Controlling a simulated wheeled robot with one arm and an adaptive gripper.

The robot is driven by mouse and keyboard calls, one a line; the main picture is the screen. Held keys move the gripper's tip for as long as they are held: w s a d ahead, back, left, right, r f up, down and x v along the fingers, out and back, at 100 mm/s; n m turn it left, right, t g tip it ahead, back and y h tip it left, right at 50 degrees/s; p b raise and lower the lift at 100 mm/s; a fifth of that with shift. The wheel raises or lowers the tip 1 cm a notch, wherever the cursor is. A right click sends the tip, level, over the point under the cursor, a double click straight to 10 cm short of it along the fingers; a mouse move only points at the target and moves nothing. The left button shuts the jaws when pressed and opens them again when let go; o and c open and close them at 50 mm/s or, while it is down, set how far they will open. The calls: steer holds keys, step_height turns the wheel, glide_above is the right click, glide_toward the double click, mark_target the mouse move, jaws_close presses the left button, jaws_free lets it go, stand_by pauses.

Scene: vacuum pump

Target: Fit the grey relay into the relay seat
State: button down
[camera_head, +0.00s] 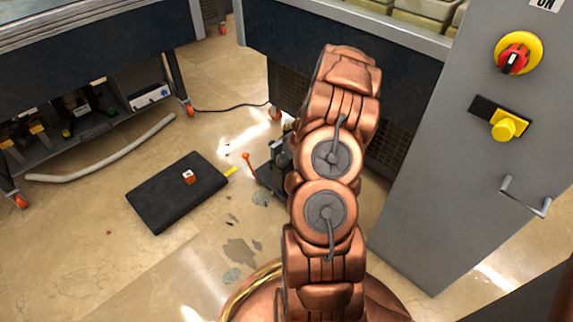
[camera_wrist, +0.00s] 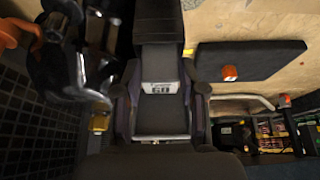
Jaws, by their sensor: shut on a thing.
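My gripper (camera_wrist: 163,93) is shut on the grey relay (camera_wrist: 155,118), a dark grey block with a white label, seen between the two fingers in the wrist view. In the head view my copper arm hides the gripper and the relay. The vacuum pump (camera_head: 270,168), a dark machine with an orange lever, stands on the floor and is partly hidden behind my arm. Dark blurred machinery, apparently the pump (camera_wrist: 70,55), shows at the left of the wrist view, apart from the relay. I cannot make out the relay seat in either view.
A black mat (camera_head: 160,205) with a small orange block (camera_head: 188,177) lies left of the pump. A grey cabinet (camera_head: 440,130) with a red knob and a handle stands at right. Dark benches stand behind. A pale hose (camera_head: 105,160) lies on otherwise open floor at left.

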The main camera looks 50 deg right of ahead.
step_height(320, 180, down, 2)
steer(key=shift+f+b, duration=0.2)
steer(key=shift+b, duration=0.2)
steer(key=c, duration=0.9)
jaws_free()
steer(key=shift+c, duration=0.2)
